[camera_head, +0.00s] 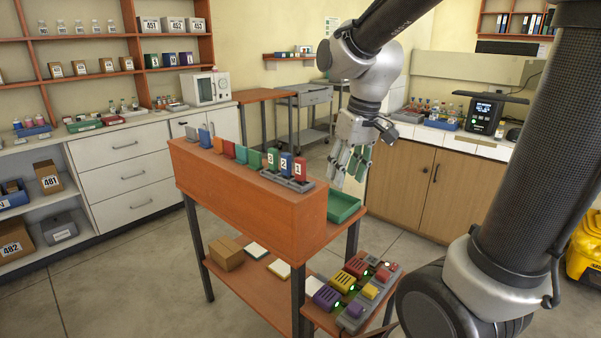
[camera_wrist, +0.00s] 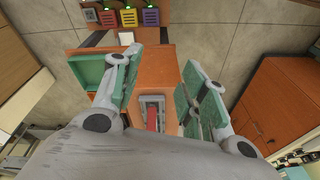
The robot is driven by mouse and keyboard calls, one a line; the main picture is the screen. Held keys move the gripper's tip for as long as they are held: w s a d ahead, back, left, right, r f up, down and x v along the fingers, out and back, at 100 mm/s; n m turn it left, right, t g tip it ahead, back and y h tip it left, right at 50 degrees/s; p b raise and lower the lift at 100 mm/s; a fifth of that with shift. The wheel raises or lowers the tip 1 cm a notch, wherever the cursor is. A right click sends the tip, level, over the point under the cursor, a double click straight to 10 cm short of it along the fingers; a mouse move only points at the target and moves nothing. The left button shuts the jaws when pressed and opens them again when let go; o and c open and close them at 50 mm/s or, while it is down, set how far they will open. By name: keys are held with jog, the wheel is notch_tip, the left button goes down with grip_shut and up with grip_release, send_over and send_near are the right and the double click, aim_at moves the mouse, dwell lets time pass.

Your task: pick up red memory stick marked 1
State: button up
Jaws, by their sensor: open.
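The red memory stick marked 1 (camera_head: 300,168) stands upright in the grey holder (camera_head: 288,182) on top of the orange cabinet. It is at the right end of a row, beside the blue stick marked 2 (camera_head: 286,162) and the green stick marked 3 (camera_head: 273,158). My gripper (camera_head: 350,164) is open and empty, to the right of the red stick and apart from it. In the wrist view my gripper (camera_wrist: 163,82) has its green-padded fingers spread wide. A red stick (camera_wrist: 152,118) in a grey holder shows between them, lower down; its mark is not readable there.
A green tray (camera_head: 343,206) sits at the cabinet's right side. More coloured upright pieces (camera_head: 228,148) stand along the cabinet top to the left. A grey panel (camera_head: 352,306) with coloured blocks is below. Wooden cupboards (camera_head: 420,185) stand behind on the right.

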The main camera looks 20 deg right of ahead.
aim_at(301, 169)
jog(key=w+a+n, duration=0.1)
jog(key=w, duration=0.3)
jog(key=w+a+r+n+t, duration=0.1)
jog(key=w+a, duration=0.1)
jog(key=w, duration=0.2)
jog(key=w+a+y, duration=0.1)
jog(key=w, duration=0.3)
jog(key=shift+w+a+r+n+t, duration=0.1)
jog(key=shift+a+r+n+t, duration=0.05)
jog(key=shift+a+n+t, duration=0.2)
jog(key=shift+w+r+n, duration=0.1)
jog(key=shift+r+n, duration=0.15)
jog(key=shift+n, duration=0.1)
jog(key=shift+w+f, duration=0.15)
jog(key=shift+f, duration=0.1)
jog(key=x, duration=0.7)
jog(key=shift+f, duration=0.15)
jog(key=c, duration=0.9)
